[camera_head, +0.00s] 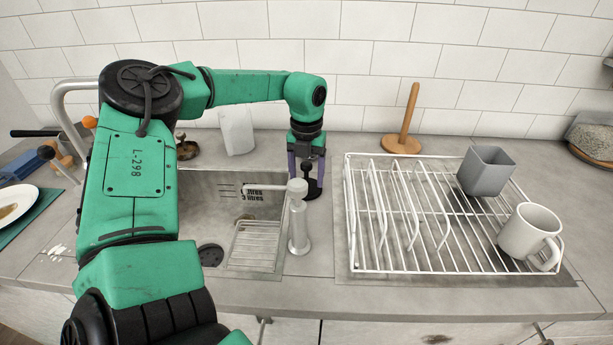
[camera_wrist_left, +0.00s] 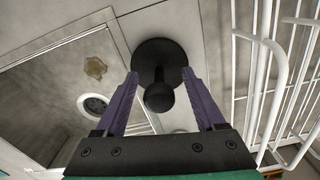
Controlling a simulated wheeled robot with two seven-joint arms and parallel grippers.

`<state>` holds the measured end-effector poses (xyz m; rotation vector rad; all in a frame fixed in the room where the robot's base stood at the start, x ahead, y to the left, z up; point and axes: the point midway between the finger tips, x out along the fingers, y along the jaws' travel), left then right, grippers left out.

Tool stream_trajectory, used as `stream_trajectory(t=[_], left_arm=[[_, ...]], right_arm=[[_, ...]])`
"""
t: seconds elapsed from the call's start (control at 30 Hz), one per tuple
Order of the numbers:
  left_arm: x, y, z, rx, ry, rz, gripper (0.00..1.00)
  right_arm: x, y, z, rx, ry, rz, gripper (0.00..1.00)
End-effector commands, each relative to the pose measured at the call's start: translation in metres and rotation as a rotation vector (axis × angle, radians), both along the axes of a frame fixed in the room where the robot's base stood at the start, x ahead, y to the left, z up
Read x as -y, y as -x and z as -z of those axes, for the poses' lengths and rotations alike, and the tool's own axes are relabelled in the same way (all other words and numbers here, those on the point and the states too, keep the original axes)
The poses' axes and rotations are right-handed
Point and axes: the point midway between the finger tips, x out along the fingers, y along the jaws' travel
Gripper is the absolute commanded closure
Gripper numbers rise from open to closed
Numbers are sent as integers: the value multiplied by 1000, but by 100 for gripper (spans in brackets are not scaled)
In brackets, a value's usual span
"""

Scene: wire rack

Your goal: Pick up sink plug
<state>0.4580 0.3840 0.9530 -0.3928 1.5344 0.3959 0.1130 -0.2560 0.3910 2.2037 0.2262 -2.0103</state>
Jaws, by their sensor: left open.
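The sink plug, a black disc with a round knob, shows in the left wrist view (camera_wrist_left: 160,55) on the counter between the sink and the rack. In the head view the plug (camera_head: 314,189) is partly hidden by my left gripper (camera_head: 305,174). My left gripper points down over the plug with its purple fingers open. In the left wrist view its fingertips (camera_wrist_left: 160,76) are on either side of the plug's knob, with gaps visible on both sides. Whether the fingertips reach down to knob height is hard to tell. My right gripper is in neither view.
A white wire rack (camera_head: 355,262) stands right of the plug, holding a grey cup (camera_head: 486,172) and a white mug (camera_head: 528,232). A wooden holder (camera_head: 402,142) stands behind.

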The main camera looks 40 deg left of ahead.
Motion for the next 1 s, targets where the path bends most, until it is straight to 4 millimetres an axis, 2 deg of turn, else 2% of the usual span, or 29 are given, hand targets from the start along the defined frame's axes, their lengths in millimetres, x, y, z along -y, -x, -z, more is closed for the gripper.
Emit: stream_trajectory(t=[0.17,0.2,0.37,0.4,0.77,0.87,0.97,1.0], left_arm=[[0,0,2,1,0,0,29],[0,0,2,1,0,0,36],[0,0,1,1,0,0,98],[0,0,1,1,0,0,100],[0,-1,-5,3,-1,0,100],[0,-1,-18,5,-1,-1,100],[0,-2,-45,9,-3,0,100],[0,-2,-59,11,-4,-1,100]], right_arm=[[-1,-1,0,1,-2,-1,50],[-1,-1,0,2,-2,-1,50],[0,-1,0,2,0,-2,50],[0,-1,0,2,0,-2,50],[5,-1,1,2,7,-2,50],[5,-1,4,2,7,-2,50],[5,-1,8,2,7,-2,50],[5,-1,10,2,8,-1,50]])
